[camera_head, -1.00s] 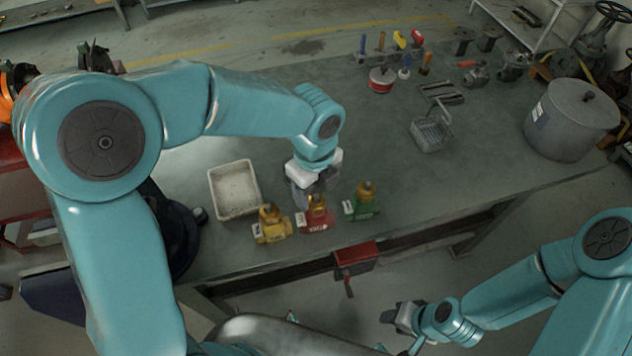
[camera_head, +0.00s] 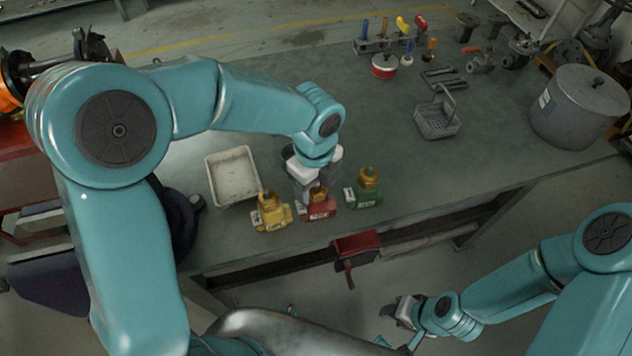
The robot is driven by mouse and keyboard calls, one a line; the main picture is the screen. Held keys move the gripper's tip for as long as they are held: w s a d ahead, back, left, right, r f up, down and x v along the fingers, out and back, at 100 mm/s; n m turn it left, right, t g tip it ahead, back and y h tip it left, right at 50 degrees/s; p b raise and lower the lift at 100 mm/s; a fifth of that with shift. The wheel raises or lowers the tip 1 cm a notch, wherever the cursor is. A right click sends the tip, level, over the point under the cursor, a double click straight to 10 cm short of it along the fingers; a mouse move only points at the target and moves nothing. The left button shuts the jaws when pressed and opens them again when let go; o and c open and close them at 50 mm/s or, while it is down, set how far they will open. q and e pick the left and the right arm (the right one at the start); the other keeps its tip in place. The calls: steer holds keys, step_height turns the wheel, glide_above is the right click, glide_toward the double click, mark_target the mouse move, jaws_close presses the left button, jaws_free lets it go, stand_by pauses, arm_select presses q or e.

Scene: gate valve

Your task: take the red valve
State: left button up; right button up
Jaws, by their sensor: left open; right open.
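The red valve (camera_head: 320,208) stands near the front edge of the workbench, between the yellow valve (camera_head: 272,214) on its left and the green valve (camera_head: 367,190) on its right. It has a brass top and a white label. My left gripper (camera_head: 314,188) points down at the red valve's top, open, with its fingers close around or just behind the brass part; I cannot tell if they touch it. The gripper partly hides the valve's top. My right gripper (camera_head: 398,310) is open and empty, low in front of the bench, away from the valves.
A white tray (camera_head: 232,197) lies left of the valves. A red vise (camera_head: 356,246) juts from the bench's front edge. The bench's middle right is clear.

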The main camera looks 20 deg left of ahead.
arm_select(q)
steer(key=shift+w+d, duration=0.1)
steer(key=c, duration=1.1)
steer(key=shift+o, duration=0.2)
steer(key=shift+r+p, duration=0.6)
steer(key=shift+r+p, duration=3.15)
steer(key=shift+r, duration=0.5)
